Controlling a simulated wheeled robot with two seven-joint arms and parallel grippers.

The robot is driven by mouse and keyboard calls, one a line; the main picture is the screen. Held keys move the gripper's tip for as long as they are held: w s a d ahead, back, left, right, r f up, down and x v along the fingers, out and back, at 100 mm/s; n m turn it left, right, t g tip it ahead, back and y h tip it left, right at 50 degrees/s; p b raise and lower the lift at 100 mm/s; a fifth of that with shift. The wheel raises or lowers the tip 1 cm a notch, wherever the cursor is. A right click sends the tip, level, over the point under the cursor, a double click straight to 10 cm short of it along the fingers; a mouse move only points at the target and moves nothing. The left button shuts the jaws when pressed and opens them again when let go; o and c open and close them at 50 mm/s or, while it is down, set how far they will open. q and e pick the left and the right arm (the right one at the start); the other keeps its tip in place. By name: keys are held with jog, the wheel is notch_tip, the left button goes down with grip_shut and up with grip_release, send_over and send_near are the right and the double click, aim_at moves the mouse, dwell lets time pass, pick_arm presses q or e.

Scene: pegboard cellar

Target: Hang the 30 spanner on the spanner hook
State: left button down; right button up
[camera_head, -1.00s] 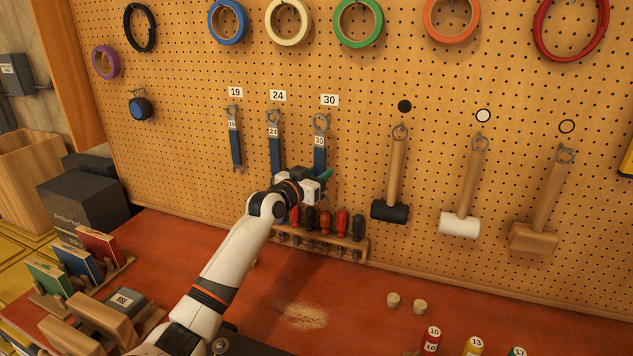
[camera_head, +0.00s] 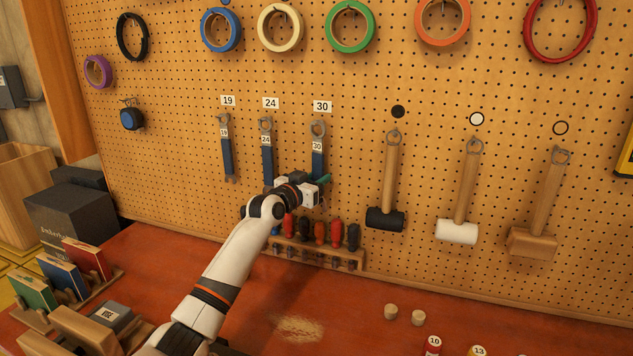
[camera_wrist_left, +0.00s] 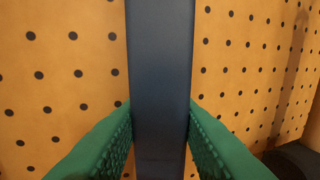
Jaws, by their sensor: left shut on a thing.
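The 30 spanner (camera_head: 317,163) is upright under the 30 label (camera_head: 322,106), blue-handled with a grey ring end at the top. My left gripper (camera_head: 319,187) is shut on its lower handle. In the left wrist view, the green fingers (camera_wrist_left: 160,140) press both sides of the dark blue handle (camera_wrist_left: 160,70), with the pegboard behind. The spanner's ring is close to the board; whether the hook passes through it I cannot tell. The spanner's lower end is hidden by the gripper. My right gripper is not in view.
The 24 spanner (camera_head: 267,155) and 19 spanner (camera_head: 226,155) hang to the left. A screwdriver rack (camera_head: 310,255) is below my gripper. A black-headed mallet (camera_head: 385,218) hangs to the right. The pegboard (camera_head: 355,150) between the 30 spanner and that mallet is bare.

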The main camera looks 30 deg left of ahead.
pick_arm(q)
jog(key=shift+r, duration=0.1)
dwell(0.3)
jog(key=c, duration=1)
grip_release()
jog(key=shift+s, duration=0.1)
